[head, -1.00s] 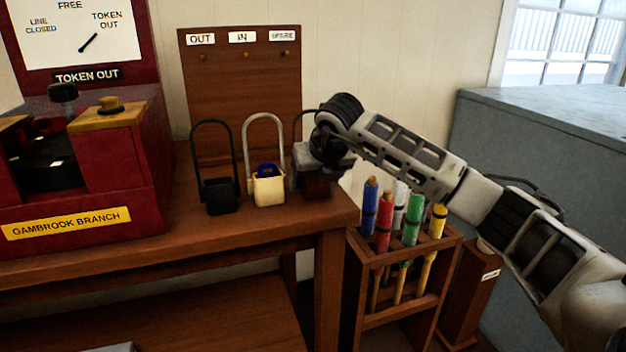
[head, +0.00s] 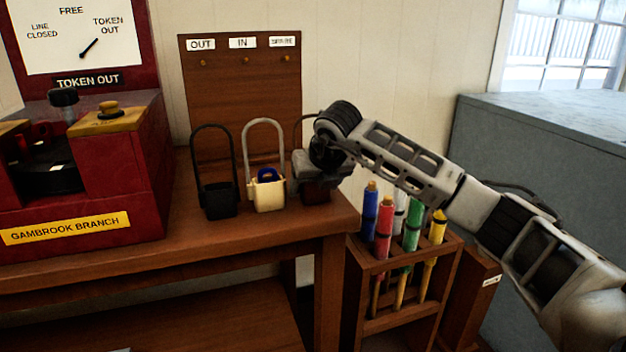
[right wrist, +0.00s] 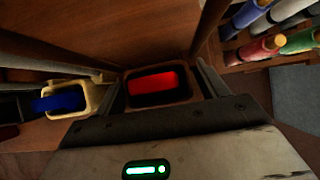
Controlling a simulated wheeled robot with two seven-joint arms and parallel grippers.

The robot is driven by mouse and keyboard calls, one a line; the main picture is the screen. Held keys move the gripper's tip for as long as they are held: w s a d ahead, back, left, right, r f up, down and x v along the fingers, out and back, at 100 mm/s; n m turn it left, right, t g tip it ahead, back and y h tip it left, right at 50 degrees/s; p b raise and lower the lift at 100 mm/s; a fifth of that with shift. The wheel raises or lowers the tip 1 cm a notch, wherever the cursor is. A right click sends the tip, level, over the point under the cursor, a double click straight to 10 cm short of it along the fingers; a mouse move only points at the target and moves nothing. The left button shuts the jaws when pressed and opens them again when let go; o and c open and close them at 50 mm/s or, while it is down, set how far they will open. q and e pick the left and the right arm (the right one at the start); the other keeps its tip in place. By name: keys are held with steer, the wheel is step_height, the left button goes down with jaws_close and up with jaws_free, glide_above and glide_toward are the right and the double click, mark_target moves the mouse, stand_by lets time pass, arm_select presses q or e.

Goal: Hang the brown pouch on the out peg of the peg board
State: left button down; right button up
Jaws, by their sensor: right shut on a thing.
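The brown pouch (head: 316,194) is at the right end of the wooden shelf top, partly hidden by my right gripper (head: 318,172). Its dark hoop rises behind the gripper. In the right wrist view the pouch (right wrist: 130,98) sits between the two fingers, with a red token (right wrist: 153,82) inside. The right gripper is shut on it. I cannot tell whether its base touches the shelf. The peg board (head: 225,110) stands at the back. Its out peg (head: 203,62), under the OUT label, is bare. My left gripper is not in view.
A black pouch (head: 219,203) and a cream pouch (head: 268,197) with a blue token stand left of the gripper, hoops upright. The red token instrument (head: 75,200) fills the left. A rack of coloured flags (head: 405,245) stands at the right. The in peg (head: 246,60) and spare peg (head: 284,56) are bare.

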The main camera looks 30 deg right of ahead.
steer(key=shift+r+p, duration=1)
steer(key=shift+r, duration=0.6)
